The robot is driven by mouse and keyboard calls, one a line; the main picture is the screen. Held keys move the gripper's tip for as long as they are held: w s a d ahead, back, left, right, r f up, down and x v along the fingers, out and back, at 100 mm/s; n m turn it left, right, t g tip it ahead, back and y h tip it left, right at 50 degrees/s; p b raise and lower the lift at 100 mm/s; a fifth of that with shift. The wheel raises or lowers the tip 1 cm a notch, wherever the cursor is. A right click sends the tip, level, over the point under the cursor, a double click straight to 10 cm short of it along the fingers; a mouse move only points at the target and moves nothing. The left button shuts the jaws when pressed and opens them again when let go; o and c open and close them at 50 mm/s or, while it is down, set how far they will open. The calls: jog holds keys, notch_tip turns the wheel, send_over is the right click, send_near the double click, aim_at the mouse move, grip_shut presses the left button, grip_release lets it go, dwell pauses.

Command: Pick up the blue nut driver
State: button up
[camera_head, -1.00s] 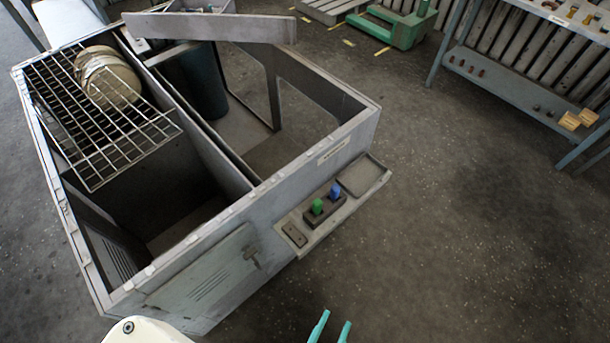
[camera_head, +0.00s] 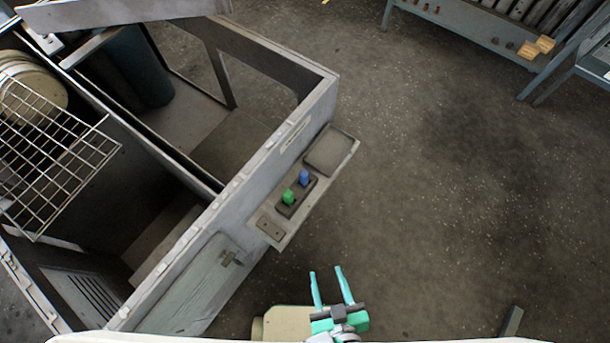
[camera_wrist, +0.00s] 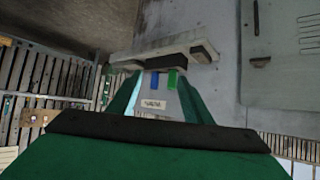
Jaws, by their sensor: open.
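The blue nut driver (camera_head: 304,177) stands with its handle up in a dark holder block (camera_head: 297,197) on a shelf on the side of the grey housing. A green-handled driver (camera_head: 288,197) stands beside it in the same block. My gripper (camera_head: 329,270) is open and empty, below and apart from the shelf in the head view.
The grey housing (camera_head: 262,140) has open compartments, a wire rack (camera_head: 55,165) and a hatch door (camera_head: 195,290). A workbench (camera_head: 470,32) stands far right.

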jog(key=w+d+f+n+g, duration=0.4)
jog(key=w+d+f+g, duration=0.3)
jog(key=d, duration=0.5)
jog(key=w, duration=0.8)
notch_tip(320, 180, up, 13)
jog(key=n+g+h, duration=0.2)
jog(key=n+g, duration=0.2)
jog(key=n, duration=0.1)
send_over(304, 173)
jog(key=shift+w+a+f, duration=0.15)
jog(key=shift+a+f, duration=0.05)
notch_tip(304, 173, down, 5)
jog(key=shift+d+f, duration=0.2)
jog(key=shift+f, duration=2.6)
grip_shut()
